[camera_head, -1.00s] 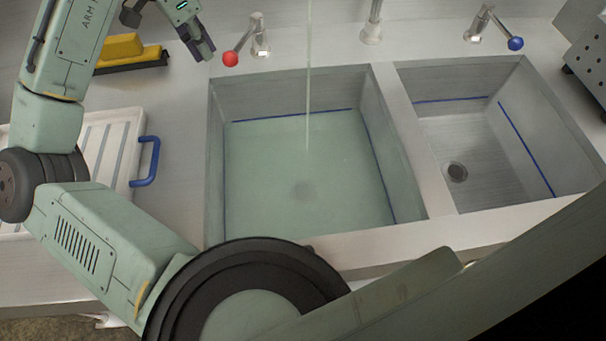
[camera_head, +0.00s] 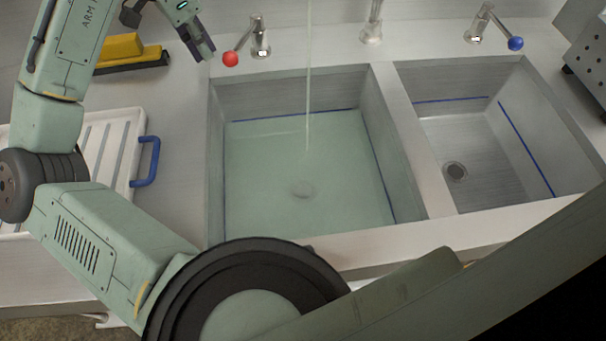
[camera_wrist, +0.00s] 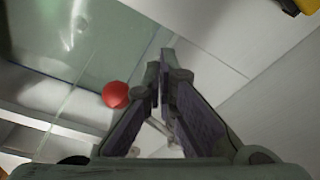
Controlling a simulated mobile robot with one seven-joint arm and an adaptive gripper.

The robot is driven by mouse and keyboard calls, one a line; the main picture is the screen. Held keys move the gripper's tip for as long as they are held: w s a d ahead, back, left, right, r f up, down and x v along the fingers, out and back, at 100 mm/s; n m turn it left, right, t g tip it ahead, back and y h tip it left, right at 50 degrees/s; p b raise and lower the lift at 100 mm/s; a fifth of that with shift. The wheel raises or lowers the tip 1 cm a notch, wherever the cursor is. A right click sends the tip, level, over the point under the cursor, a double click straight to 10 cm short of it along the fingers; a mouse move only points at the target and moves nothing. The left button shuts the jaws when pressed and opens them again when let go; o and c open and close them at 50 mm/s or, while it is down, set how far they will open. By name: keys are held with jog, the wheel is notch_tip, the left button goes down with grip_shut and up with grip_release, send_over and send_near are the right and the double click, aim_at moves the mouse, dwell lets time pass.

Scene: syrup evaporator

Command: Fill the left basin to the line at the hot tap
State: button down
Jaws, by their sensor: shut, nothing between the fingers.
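The left basin (camera_head: 214,150) holds pale green water (camera_head: 265,170), its surface close to the blue line (camera_head: 292,115) on the walls. A thin stream (camera_head: 309,80) falls into it from above. The hot tap handle, with a red ball (camera_head: 230,59), stands behind the basin's back left corner. My gripper (camera_head: 206,53) is shut and empty, just left of the red ball in the head view. In the wrist view, the shut fingers (camera_wrist: 160,65) are right of the red ball (camera_wrist: 115,94), with no clear contact.
The right basin (camera_head: 480,145) shows no water and its drain is visible. A blue-ball handle (camera_head: 515,43) and the spout (camera_head: 372,30) stand behind the basins. A yellow and black brush (camera_head: 125,52) and a white rack with a blue handle (camera_head: 147,162) lie left.

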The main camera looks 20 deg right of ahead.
aim_at(233, 59)
dwell(0.6)
jog(key=shift+s+d+p, duration=0.3)
jog(key=shift+s+d, duration=0.4)
jog(key=shift+s, duration=0.35)
jog(key=shift+s+d+p, duration=0.3)
jog(key=shift+s+d, duration=0.35)
jog(key=shift+s, duration=0.1)
jog(key=shift+s+d+p, duration=0.3)
jog(key=shift+s+d, duration=0.4)
notch_tip(233, 59, up, 9)
jog(key=shift+a, duration=0.45)
